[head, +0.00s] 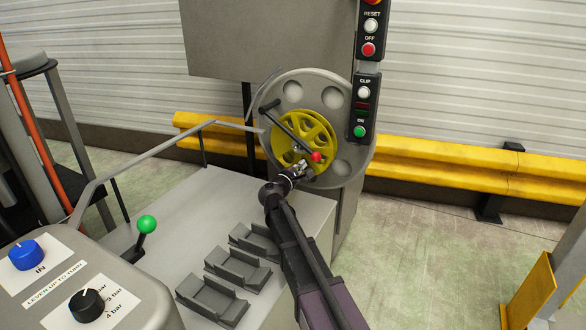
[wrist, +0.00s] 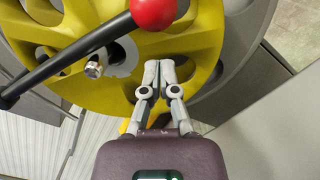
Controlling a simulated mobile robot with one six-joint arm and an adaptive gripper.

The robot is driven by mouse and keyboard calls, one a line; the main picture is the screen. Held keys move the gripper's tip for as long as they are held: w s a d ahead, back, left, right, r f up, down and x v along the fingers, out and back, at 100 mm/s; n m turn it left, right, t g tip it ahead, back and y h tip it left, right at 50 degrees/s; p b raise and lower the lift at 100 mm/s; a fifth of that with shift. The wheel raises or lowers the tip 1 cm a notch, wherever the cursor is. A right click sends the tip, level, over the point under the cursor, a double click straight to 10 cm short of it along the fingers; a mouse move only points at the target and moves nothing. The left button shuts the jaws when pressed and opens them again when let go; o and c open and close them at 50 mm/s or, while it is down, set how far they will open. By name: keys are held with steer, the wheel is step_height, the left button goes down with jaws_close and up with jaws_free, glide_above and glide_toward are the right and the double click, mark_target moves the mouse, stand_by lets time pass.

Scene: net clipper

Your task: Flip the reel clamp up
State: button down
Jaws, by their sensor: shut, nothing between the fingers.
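The reel is a grey disc (head: 350,160) with a yellow spoked hub (head: 285,153) on the machine's upright. The reel clamp is a dark bar (head: 292,132) crossing the hub, with a red ball (head: 316,157) at its lower right end. In the wrist view the clamp bar (wrist: 70,58) runs from lower left up to the red ball (wrist: 153,12), in front of the yellow hub (wrist: 205,40). My gripper (wrist: 158,66) is shut and empty, its fingertips close to the hub face and below the ball in that view. I cannot tell whether they touch the hub.
A control box (head: 366,105) with buttons is just right of the reel. A grey bent rod (head: 150,158) passes to its left. A green-knobbed lever (head: 147,224) and grey blocks (head: 237,268) sit on the machine bed. A yellow barrier (head: 450,172) runs behind.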

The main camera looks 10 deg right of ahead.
steer(key=shift+s+d+r+p, duration=0.3)
steer(key=shift+d+r, duration=0.2)
steer(key=shift+d, duration=0.15)
steer(key=shift+r, duration=0.1)
